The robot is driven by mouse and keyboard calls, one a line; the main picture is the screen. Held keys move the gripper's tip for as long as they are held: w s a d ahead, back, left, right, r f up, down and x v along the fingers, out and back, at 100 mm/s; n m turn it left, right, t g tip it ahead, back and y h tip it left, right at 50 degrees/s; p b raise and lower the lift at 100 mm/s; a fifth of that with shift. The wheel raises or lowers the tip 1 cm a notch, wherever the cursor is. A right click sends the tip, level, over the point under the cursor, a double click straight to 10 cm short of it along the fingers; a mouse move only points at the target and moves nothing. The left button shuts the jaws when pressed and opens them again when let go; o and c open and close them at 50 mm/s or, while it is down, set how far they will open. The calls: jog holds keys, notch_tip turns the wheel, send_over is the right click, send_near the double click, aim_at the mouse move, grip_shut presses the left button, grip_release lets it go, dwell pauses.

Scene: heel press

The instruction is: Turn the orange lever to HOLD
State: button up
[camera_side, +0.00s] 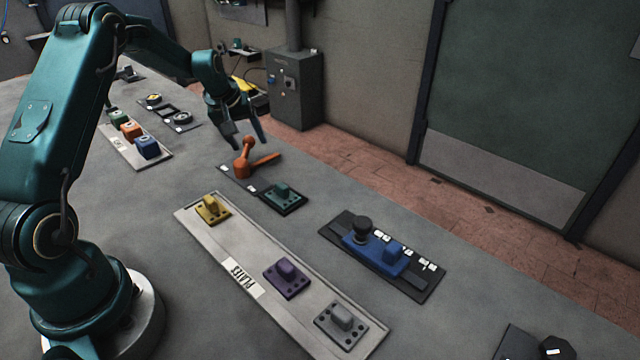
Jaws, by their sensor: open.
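The orange lever (246,160) stands on a dark base strip on the grey table, left of the picture's middle. It has an upright post with a round knob and an arm reaching out to the right. Small white labels (252,189) lie on the strip in front of it; their words are too small to read. My gripper (248,142) is open and points down just above and behind the lever, with its fingers apart. I cannot tell whether a finger touches the lever.
A green block plate (284,196) sits right beside the lever. A pale tray (236,249) marked PLATES holds yellow, purple and grey plates. A blue slide unit (375,254) with a black knob is to the right. A tray with green, orange and blue blocks (147,147) is at left.

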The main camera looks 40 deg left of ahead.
grip_shut()
dwell(1.4)
